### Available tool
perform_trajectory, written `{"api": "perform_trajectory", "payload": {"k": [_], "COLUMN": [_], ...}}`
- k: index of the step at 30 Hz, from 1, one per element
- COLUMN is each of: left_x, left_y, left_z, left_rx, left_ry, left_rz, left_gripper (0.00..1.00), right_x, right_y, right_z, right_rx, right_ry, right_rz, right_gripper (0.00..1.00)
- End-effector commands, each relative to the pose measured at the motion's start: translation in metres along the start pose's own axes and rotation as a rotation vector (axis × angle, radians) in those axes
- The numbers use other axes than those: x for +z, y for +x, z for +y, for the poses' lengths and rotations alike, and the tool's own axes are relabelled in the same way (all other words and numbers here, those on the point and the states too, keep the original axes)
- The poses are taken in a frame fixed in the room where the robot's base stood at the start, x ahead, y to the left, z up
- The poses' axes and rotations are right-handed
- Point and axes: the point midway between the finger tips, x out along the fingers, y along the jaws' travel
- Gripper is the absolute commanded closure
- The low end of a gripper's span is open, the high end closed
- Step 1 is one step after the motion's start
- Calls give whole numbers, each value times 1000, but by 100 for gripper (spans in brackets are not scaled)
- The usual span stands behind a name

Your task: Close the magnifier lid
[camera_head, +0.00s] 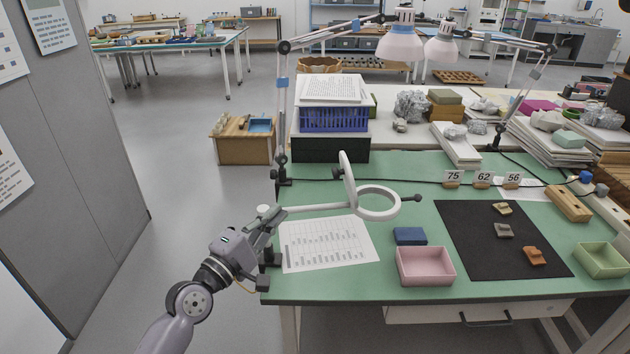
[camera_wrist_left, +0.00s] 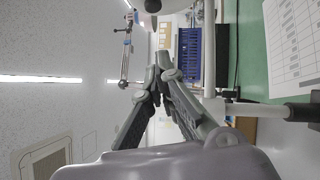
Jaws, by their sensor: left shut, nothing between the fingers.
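The magnifier (camera_head: 378,215) is a pale ring on an arm clamped at the left edge of the green table. Its round lid (camera_head: 347,178) stands raised, seen nearly edge-on, at the left side of the ring, so the lid is open. My left gripper (camera_head: 272,214) is at the table's left edge, left of the lid and apart from it, close to the magnifier's arm. In the left wrist view its fingers (camera_wrist_left: 158,72) meet at the tips with nothing between them. I cannot tell whether it touches the magnifier's arm. My right gripper is not in view.
A printed sheet (camera_head: 327,246) lies under the magnifier. A blue box (camera_head: 410,236), a pink tray (camera_head: 425,267) and a black mat (camera_head: 480,258) with sherds lie to the right. A lamp post (camera_head: 281,120) rises behind my gripper. Open floor lies left of the table.

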Motion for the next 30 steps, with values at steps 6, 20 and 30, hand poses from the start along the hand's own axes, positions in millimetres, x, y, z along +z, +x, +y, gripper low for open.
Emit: {"api": "perform_trajectory", "payload": {"k": [6,20,30], "left_x": [0,12,28], "left_y": [25,113,128], "left_z": [5,7,3], "left_rx": [10,6,5], "left_ry": [-13,-11,-7], "left_rz": [0,-1,2], "left_gripper": [100,100,100], "right_x": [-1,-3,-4], "right_y": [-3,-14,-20], "right_z": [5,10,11], "right_rx": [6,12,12], "right_ry": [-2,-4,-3], "right_rz": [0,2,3], "right_gripper": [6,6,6]}}
